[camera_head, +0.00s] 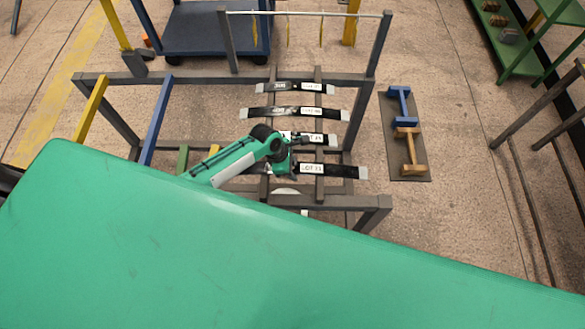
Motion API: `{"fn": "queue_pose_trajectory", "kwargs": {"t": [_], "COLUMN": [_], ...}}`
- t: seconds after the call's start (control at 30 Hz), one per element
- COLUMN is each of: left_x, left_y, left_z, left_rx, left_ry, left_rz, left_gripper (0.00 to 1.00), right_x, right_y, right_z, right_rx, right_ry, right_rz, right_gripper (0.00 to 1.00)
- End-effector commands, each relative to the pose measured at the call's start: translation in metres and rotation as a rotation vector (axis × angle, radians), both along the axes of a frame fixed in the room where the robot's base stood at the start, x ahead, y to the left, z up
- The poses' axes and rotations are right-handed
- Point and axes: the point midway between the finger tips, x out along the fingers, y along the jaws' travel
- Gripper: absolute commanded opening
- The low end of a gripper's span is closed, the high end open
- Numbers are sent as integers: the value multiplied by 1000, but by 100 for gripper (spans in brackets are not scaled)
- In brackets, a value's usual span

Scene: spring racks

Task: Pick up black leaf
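Several black leaves lie crosswise on a grey metal rack, one behind the other, with white labels and pale ends. The farthest leaf (280,87) and the second leaf (272,113) are mostly in clear view. The third leaf (326,139) is partly hidden by my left gripper. The nearest leaf (346,171) shows mainly its right part. My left gripper (296,140) is over the left part of the third leaf, just behind the nearest one. Its fingers are too small and covered to tell whether they are open or touch a leaf. My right gripper is not in view.
The rack (225,78) has raised posts and a top bar (310,14) at the back. A blue bar (158,118) and a yellow bar (90,108) cross its left side. A dark mat (410,174) with blue and tan stands lies right. A blue cart (205,32) stands behind.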

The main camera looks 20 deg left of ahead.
Motion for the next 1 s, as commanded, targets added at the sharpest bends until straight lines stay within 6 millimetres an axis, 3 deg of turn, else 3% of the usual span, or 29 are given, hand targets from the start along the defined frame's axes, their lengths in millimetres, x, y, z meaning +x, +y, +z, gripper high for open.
{"fn": "queue_pose_trajectory", "kwargs": {"t": [0.03, 0.17, 0.67, 0.87, 1.0], "left_x": [0, 0, 2, 2, 3], "left_y": [0, 0, -1, -1, -1], "left_z": [0, 0, 7, 28, 55], "left_rx": [0, 0, -4, -5, -6], "left_ry": [0, 0, -6, -7, -10], "left_rz": [0, 0, 0, 0, 0], "left_gripper": [26, 0, 0, 0, 0], "right_x": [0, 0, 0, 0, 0], "right_y": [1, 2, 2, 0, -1], "right_z": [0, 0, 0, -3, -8], "right_rx": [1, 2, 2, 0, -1], "right_ry": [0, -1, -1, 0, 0], "right_rz": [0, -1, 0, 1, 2], "right_gripper": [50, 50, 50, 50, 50]}}
